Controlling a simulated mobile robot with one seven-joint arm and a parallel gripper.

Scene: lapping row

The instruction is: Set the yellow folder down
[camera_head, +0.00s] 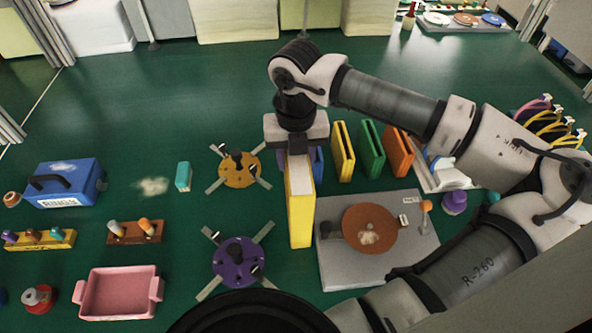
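My gripper (297,150) points down near the middle of the view and is shut on the top of a yellow folder (301,215). The folder hangs upright below it, spine towards me, with a pale label near its top. Its lower end overlaps the green surface just left of the grey plate; I cannot tell whether it touches. The fingertips are mostly hidden by the folder and the gripper body. Another yellow folder (342,152) stands to the right, behind.
A blue folder (317,160) stands partly hidden behind the held one, with green (371,148) and orange (399,152) folders to the right. A grey plate (334,263) bears a brown disc. Purple (238,262) and orange (238,172) discs with arms lie left. A pink tray (118,306) sits front left.

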